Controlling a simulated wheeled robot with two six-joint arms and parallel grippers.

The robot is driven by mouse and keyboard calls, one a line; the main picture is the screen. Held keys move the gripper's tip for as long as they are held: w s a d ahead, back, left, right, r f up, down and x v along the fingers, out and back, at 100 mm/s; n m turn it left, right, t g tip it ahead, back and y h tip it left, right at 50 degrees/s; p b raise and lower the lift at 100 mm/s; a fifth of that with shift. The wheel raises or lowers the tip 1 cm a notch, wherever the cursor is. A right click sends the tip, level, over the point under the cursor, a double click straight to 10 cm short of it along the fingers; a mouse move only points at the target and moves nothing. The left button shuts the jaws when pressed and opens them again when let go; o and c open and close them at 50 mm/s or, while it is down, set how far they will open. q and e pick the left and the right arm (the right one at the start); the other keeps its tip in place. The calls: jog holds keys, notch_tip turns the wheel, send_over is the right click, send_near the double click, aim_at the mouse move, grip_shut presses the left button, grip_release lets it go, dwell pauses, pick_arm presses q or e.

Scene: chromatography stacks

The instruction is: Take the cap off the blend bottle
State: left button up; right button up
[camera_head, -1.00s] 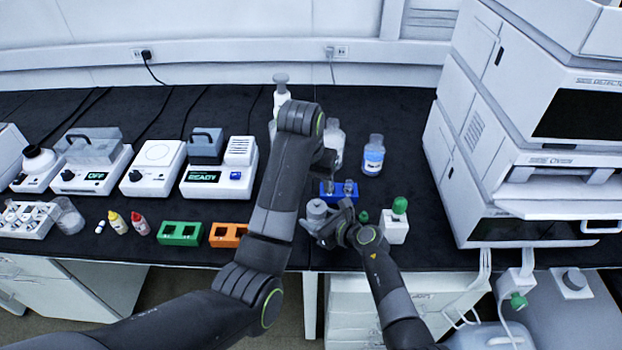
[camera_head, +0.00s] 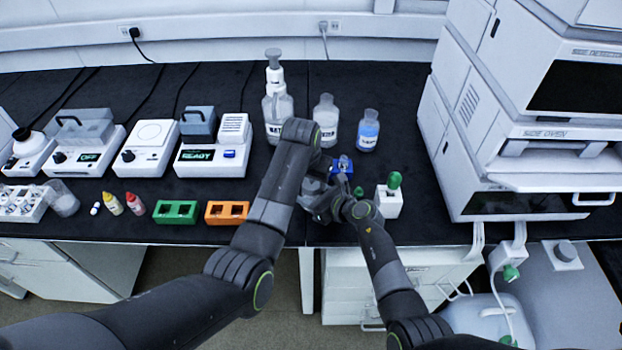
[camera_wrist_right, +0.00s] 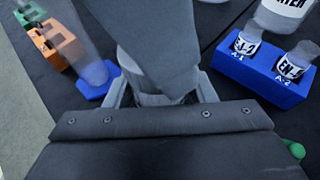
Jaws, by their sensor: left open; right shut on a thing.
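My right gripper (camera_head: 316,200) is shut on a pale grey bottle (camera_head: 311,186) above the front edge of the bench. I take it for the blend bottle; no label on it is readable. In the right wrist view the bottle (camera_wrist_right: 152,97) sits between the jaws of my right gripper (camera_wrist_right: 158,92). A large grey shape, likely part of my left gripper or wrist, covers its top there, so I cannot see the cap. My left gripper (camera_head: 322,165) is open, mostly hidden behind its own wrist, just above the bottle. I cannot tell whether it touches it.
A blue vial rack (camera_wrist_right: 262,80) with labelled vials stands close by. A white block with a green top (camera_head: 389,203) is to the right. Three bottles, one of them blue (camera_head: 368,130), stand behind. Green (camera_head: 175,212) and orange (camera_head: 227,212) racks are left.

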pick_arm(q)
jog(key=shift+f, duration=0.25)
jog(key=shift+c, duration=0.4)
jog(key=c, duration=0.6)
jog(key=shift+c, duration=0.2)
jog(key=shift+r, duration=0.3)
jog(key=shift+r, duration=0.85)
jog(key=shift+r, duration=2.05)
pick_arm(e)
jog(key=o, duration=1.4)
